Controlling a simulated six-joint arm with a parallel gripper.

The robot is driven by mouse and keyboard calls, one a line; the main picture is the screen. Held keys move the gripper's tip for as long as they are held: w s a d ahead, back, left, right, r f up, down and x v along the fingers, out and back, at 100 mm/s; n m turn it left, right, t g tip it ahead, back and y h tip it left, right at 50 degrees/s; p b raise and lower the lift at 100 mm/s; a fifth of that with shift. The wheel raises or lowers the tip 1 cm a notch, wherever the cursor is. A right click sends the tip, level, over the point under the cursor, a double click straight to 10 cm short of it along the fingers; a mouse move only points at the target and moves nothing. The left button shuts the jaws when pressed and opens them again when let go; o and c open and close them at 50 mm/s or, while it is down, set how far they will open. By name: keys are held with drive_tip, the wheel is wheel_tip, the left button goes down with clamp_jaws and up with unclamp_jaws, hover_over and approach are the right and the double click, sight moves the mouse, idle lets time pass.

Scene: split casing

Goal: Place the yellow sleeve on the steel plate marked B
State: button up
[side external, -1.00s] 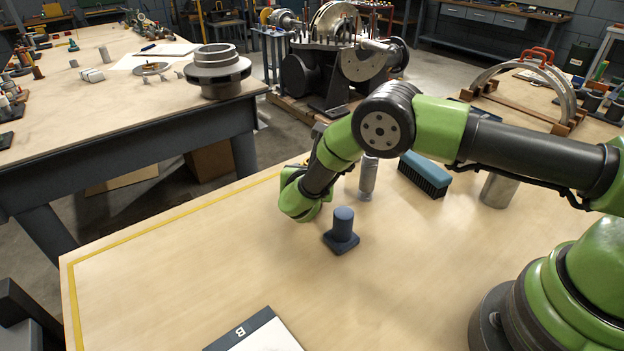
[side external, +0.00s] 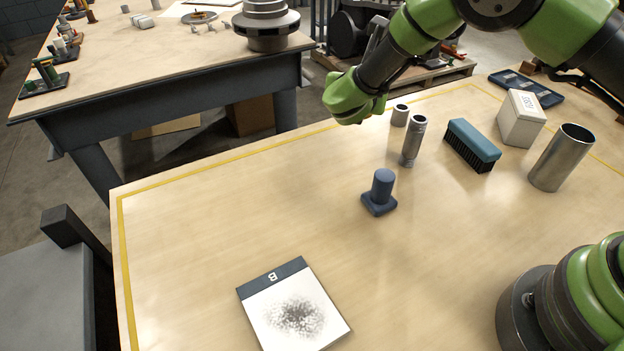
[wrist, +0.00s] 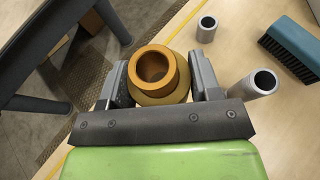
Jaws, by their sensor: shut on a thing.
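The yellow sleeve (wrist: 153,70) is an ochre, hollow, stepped cylinder, seen from above in the wrist view. My gripper (wrist: 163,84) is shut on it, with one dark finger on each side. In the side view the green wrist (side external: 355,97) is above the table's far edge, and I cannot make out the fingers or the sleeve. The steel plate marked B (side external: 268,312) lies flat near the front of the table. It has a pale face with a dark speckled patch and a dark blue strip lettered B. My gripper is well beyond it, up and to the right in the picture.
A blue post on a square base (side external: 381,190) stands between wrist and plate. Two grey tubes (side external: 413,142) (side external: 400,116), a teal brush (side external: 472,145), a white box (side external: 521,120) and a large metal cylinder (side external: 561,158) stand right. The table left of the post is clear.

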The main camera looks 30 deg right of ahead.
drive_tip(key=s+d+r+m+g+h, duration=0.2)
drive_tip(key=s+m+g, duration=0.4)
drive_tip(key=s, duration=0.5)
drive_tip(key=s+d+r+m+g+h, duration=0.2)
drive_tip(key=s+m+g, duration=0.35)
drive_tip(key=s, duration=0.45)
drive_tip(key=m+g+y, duration=0.8)
drive_tip(key=m+y, duration=1.5)
drive_tip(key=m, duration=0.2)
hover_over(290, 309)
drive_tip(key=shift+f, duration=6.05)
drive_tip(key=shift+f, duration=0.1)
